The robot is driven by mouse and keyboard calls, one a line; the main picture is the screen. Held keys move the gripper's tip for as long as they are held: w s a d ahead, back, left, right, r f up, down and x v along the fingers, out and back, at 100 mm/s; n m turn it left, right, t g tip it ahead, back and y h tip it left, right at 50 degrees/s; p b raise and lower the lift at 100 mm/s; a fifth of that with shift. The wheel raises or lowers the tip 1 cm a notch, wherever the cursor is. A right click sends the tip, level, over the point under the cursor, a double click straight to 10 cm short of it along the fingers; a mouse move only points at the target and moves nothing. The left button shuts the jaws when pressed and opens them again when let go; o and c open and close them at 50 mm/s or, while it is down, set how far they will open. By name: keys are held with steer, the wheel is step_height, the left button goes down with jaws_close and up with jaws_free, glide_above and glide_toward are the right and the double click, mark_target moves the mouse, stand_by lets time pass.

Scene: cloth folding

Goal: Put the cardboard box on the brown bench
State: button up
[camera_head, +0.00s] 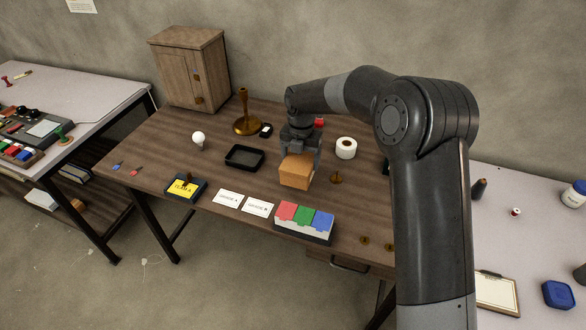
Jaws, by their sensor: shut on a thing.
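The cardboard box (295,172) is a small tan-brown block at the middle of the brown bench (150,158). My gripper (299,153) comes down from above and is shut on the box; its fingers are partly hidden behind and beside it. The box appears upright. I cannot tell whether its bottom touches the bench top or is a little above it.
Near the box are a black tray (244,158), a tape roll (346,148), white cards (227,199) and a red, green and blue block set (304,220). A brass candlestick (246,117) and wooden cabinet (190,70) stand behind. Bare bench shows at left.

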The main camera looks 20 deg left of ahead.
mark_target(294, 156)
steer(key=shift+a+f, duration=0.7)
steer(key=shift+a, duration=0.3)
steer(key=shift+f, duration=1.85)
steer(key=shift+f, duration=0.2)
steer(key=o, duration=1.2)
step_height(294, 156, up, 12)
steer(key=shift+r, duration=0.2)
steer(key=shift+d, duration=0.1)
